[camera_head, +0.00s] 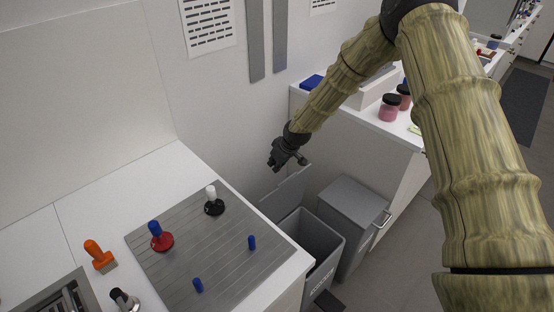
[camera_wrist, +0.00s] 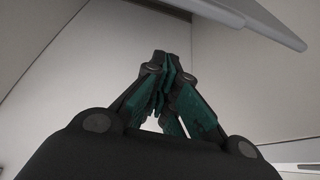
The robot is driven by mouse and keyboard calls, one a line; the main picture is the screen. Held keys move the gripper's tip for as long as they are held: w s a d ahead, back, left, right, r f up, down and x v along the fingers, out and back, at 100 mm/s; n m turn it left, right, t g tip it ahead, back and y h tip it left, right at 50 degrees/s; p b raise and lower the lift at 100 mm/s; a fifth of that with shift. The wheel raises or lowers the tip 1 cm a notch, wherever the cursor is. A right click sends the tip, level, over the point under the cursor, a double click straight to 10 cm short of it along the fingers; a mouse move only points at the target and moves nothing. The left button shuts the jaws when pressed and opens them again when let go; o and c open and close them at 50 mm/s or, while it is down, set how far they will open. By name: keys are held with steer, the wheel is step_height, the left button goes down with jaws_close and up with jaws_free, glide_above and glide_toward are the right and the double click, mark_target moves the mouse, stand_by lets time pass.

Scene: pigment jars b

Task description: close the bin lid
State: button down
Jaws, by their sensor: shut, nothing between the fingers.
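The grey bin (camera_head: 322,250) stands on the floor between the two counters, with its mouth uncovered. Its grey lid (camera_head: 287,195) is raised, standing steeply at the bin's back side toward the wall. My gripper (camera_head: 280,163) is shut and empty, pointing down near the lid's top edge; I cannot tell from the head view whether it touches. In the wrist view the shut fingers (camera_wrist: 163,65) meet in the middle, and a grey panel edge (camera_wrist: 245,20), likely the lid, crosses the top right, apart from the fingers.
A second grey bin (camera_head: 350,208) with its lid down stands to the right, touching or close. Jars (camera_head: 389,107) stand on the right counter. The wall is close behind my gripper.

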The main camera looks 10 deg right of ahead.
steer(key=s+d, duration=0.1)
steer(key=s+d+p, duration=0.1)
steer(key=s, duration=0.1)
steer(key=shift+f, duration=0.2)
steer(key=shift+s+d, duration=0.1)
